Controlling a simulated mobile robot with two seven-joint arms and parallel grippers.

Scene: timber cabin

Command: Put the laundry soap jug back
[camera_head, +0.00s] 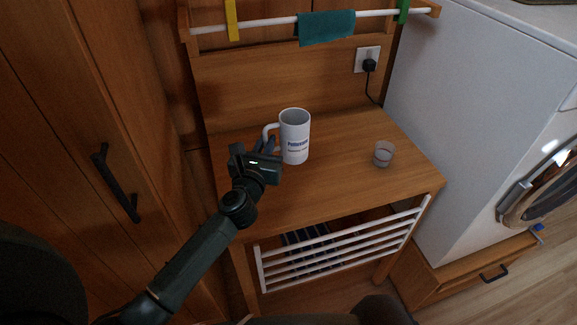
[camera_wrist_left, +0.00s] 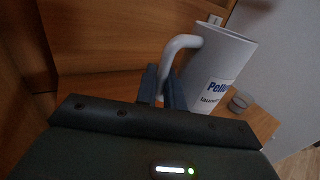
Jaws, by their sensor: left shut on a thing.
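The laundry soap jug (camera_head: 296,138) is a white, mug-shaped container with a handle on its left and dark blue lettering. It stands upright on the wooden table in the head view. My left gripper (camera_head: 267,146) is at the handle side of the jug. In the left wrist view the fingers (camera_wrist_left: 163,88) are shut on the handle of the jug (camera_wrist_left: 217,62), near its lower part. I cannot tell whether the jug's base touches the table. My right gripper does not show.
A small clear cup (camera_head: 383,154) stands right of the jug on the wooden table (camera_head: 345,185). A white rail (camera_head: 270,22) with a teal cloth (camera_head: 326,28) hangs above. A washing machine (camera_head: 470,110) stands at the right. A wooden cabinet door (camera_head: 75,130) is at the left.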

